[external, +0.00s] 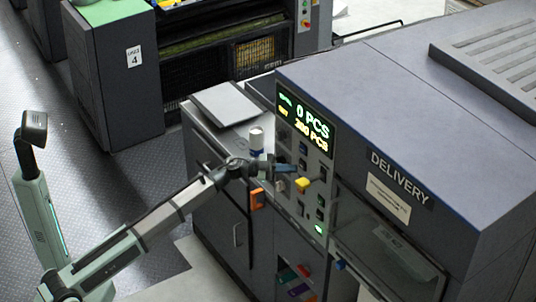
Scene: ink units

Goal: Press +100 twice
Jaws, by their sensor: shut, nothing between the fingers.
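The control panel (306,160) is on the front of the dark grey delivery unit (400,110). Its lit display (308,122) reads "0 PCS" in green, above a yellow line that looks like "200 PCS". Below it are several small dark buttons, a yellow knob or button (302,184) and a lit green button (319,229). The labels are too small to read, so I cannot tell which is +100. My gripper (287,168) is shut and empty, close in front of the panel's left part. I cannot tell whether it touches a button. The arm hides part of the panel's left side.
A white and blue container (256,140) stands on the ledge close behind my gripper. An orange box (257,198) is on the cabinet front below the wrist. A grey flat lid (225,105) lies behind. Open floor is at the left.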

